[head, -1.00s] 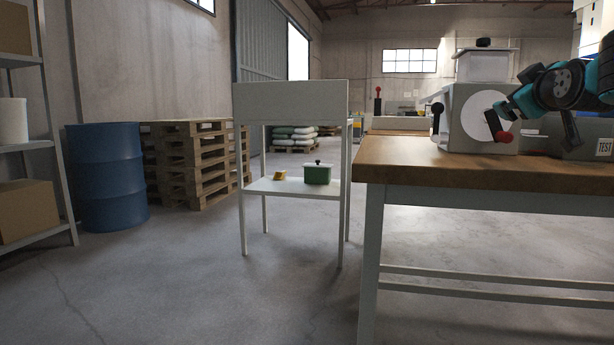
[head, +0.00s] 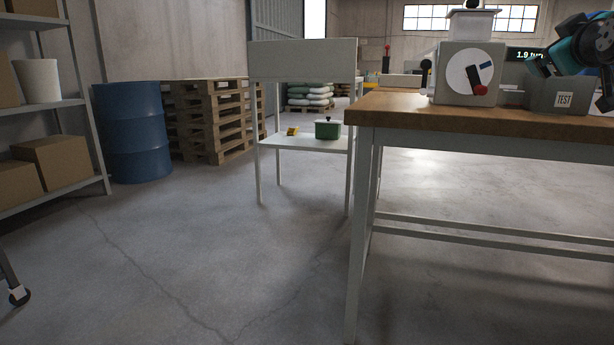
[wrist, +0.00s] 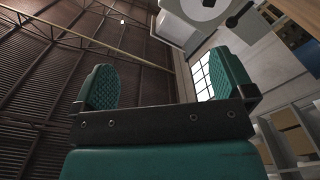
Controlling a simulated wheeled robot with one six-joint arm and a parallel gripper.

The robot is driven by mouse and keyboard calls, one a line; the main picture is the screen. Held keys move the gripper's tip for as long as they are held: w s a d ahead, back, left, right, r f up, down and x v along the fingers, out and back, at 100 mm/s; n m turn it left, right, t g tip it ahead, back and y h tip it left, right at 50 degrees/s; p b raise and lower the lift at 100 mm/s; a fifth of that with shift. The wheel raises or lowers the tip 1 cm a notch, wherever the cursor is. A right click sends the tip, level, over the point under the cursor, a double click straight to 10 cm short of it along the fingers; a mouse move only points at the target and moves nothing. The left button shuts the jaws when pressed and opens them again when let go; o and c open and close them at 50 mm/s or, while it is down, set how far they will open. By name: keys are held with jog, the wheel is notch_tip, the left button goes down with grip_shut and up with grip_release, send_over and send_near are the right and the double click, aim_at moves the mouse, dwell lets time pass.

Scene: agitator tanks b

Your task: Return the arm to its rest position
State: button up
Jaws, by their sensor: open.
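My arm shows at the upper right edge of the head view, above the bench and the grey TEST box (head: 562,97). My gripper's jaws do not show clearly there. In the wrist view my gripper (wrist: 165,85) has two green ribbed finger pads, wide apart, with nothing between them. Behind them are the roof and a wall window. The machine with the white round dial (head: 470,76) stands on the bench left of my arm, apart from it. The dial carries a dark bar and a red knob.
The wooden-topped bench (head: 440,112) fills the right side. A white stand (head: 302,60) with a green box (head: 328,130) on its lower shelf is left of it. A blue drum (head: 131,132), pallets (head: 212,120) and a shelf rack (head: 50,104) stand further left. The floor between is open.

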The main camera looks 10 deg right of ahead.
jog(key=a+f+n+g+y, duration=0.15)
jog(key=a+f+y, duration=0.3)
jog(key=a, duration=0.45)
jog(key=a+f+g+y+p, duration=0.1)
jog(key=a+f+g+y, duration=0.15)
jog(key=a+f, duration=0.55)
jog(key=a+f+n+g+y, duration=0.1)
jog(key=a+f+y, duration=0.3)
jog(key=a, duration=0.7)
jog(key=s+a+f+n+g+y+p, duration=0.1)
jog(key=s+a+f+g, duration=0.4)
jog(key=s+a, duration=0.45)
jog(key=s+a+f+n+g+y+p, duration=0.15)
jog(key=s+a+f+g, duration=0.45)
jog(key=s, duration=0.6)
notch_tip(320, 180, up, 38)
jog(key=p, duration=3.7)
jog(key=shift+a+t, duration=0.3)
jog(key=shift+a, duration=0.1)
jog(key=shift+d, duration=0.1)
